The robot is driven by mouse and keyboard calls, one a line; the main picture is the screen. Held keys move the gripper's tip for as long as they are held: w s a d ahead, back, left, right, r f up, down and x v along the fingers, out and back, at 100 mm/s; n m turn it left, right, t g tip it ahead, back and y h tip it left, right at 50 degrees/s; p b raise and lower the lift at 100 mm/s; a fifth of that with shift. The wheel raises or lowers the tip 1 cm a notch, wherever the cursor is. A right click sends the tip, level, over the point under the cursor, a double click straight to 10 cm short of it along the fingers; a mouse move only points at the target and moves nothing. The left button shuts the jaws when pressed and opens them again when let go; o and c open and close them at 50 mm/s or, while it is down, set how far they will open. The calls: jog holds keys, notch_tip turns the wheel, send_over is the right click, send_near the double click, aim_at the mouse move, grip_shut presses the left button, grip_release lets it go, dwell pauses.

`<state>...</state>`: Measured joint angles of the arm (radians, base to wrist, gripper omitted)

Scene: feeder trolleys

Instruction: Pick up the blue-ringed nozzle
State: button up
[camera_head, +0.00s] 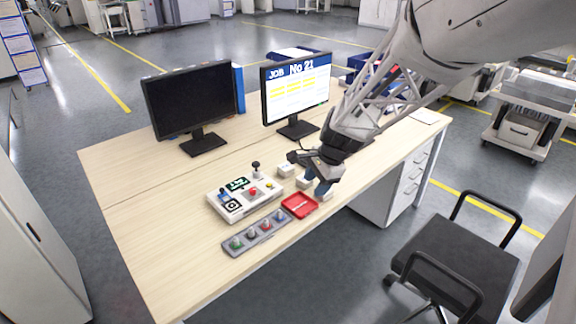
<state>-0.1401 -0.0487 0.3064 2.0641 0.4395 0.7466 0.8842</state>
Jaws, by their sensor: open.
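A grey nozzle holder (228,249) lies near the front edge of the wooden desk, with several small nozzles standing in a row. The nozzle at its right end looks blue-ringed (280,216); the others look green, reddish and dark, though they are small in this view. My gripper (314,183) is open, above the desk just behind and right of the red tray. It is up and to the right of the blue-ringed nozzle and apart from it. My wrist hides part of the fingers.
A red tray (300,206) lies between the holder and my gripper. Small white blocks (286,170) stand around the gripper. A white control box (233,205) with buttons and a joystick sits behind the holder. Two monitors (194,101) (296,90) stand farther back. The left desktop is clear.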

aim_at(280, 210)
jog(key=w+a+f+m, duration=0.3)
jog(key=w+a+f, duration=0.1)
jog(key=f, duration=0.3)
jog(key=w+a+f+m+y, duration=0.1)
jog(key=w+a+f+m, duration=0.2)
jog(key=w+f, duration=0.4)
jog(key=shift+a+f+g, duration=0.3)
jog(key=shift+a+f, duration=0.4)
jog(key=shift+f, duration=0.1)
jog(key=shift+x, duration=1.3)
jog(key=shift+x, duration=2.6)
grip_shut()
jog(key=shift+r, duration=0.15)
